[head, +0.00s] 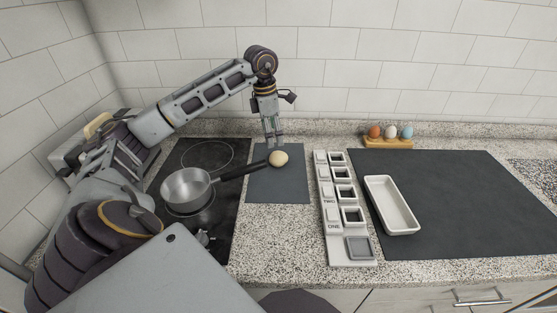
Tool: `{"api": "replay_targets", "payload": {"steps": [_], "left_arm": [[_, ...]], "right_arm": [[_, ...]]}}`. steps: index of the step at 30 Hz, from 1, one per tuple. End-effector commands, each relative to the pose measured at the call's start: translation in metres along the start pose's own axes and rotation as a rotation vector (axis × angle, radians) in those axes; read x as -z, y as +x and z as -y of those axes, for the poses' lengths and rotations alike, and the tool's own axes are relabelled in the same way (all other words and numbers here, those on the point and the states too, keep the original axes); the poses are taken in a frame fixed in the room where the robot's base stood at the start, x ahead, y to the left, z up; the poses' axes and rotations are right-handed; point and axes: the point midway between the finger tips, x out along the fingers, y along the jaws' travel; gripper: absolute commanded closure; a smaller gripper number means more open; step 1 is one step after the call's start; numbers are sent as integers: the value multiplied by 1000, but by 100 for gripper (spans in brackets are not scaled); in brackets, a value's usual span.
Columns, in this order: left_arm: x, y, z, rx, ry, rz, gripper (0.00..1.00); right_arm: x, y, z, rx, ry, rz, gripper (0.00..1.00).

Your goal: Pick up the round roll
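The round roll (279,158) is small, pale tan and rounded. It lies on a dark grey mat (280,190), close to the end of the pan's handle. My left gripper (273,145) points down just behind and slightly left of the roll, with its fingertips close to it. From this view I cannot tell whether they touch it, nor how far apart the fingers are. My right gripper is not in view.
A steel pan (187,190) stands on the black hob (225,225), its handle reaching over the mat. Right are a white labelled rack (337,245), a white tray (392,205) on a large dark mat (470,190), and an egg holder (388,142). A tiled wall closes the back.

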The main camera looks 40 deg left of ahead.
Motion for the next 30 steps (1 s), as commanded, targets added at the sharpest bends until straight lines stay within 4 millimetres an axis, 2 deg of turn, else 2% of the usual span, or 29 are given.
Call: {"api": "replay_targets", "payload": {"steps": [9,25,30], "left_arm": [[0,36,1,1,1,0,16],[-1,44,1,0,1,1,16],[-3,55,3,2,1,0,16]], "right_arm": [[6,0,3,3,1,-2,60],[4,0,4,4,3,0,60],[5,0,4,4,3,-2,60]]}}
